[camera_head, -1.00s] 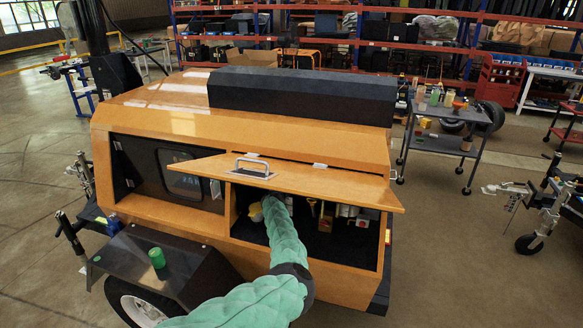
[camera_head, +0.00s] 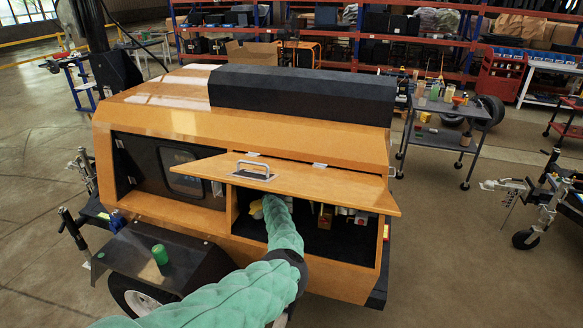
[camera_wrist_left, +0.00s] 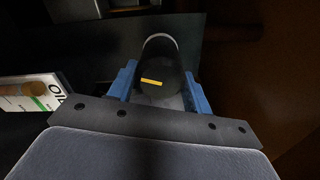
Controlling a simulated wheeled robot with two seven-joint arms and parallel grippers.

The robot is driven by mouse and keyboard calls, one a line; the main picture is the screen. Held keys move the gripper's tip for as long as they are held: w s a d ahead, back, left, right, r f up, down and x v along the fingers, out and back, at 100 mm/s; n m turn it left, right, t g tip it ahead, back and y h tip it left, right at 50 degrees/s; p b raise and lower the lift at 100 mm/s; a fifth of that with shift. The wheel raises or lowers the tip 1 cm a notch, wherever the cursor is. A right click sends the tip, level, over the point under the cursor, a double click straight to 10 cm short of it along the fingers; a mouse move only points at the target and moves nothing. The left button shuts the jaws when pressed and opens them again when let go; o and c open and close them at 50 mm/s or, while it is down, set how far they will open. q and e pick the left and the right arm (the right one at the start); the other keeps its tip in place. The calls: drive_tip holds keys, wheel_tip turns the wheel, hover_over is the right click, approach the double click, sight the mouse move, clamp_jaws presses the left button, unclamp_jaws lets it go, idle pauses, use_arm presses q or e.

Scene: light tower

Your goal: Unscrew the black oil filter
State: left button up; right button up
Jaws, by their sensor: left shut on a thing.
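The black oil filter (camera_wrist_left: 161,62) is a dark cylinder with a yellow mark on its near end and a light ring at its far end, in the left wrist view. My left gripper (camera_wrist_left: 160,80) has its blue fingers on both sides of the filter and is shut on it. In the head view my left arm reaches under the raised orange hatch (camera_head: 310,188) into the open compartment (camera_head: 345,240) of the orange machine. The gripper and filter cannot be made out there. My right gripper is in neither view.
An oil box (camera_wrist_left: 38,92) with a printed label stands left of the filter in the wrist view. Small items sit right of my arm in the compartment. A tool cart (camera_head: 440,140) is behind on the right.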

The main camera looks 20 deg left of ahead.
use_arm(q)
drive_tip(key=shift+d+n, duration=0.1)
drive_tip(key=shift+n, duration=0.6)
drive_tip(key=shift+n, duration=0.4)
drive_tip(key=shift+s, duration=2.2)
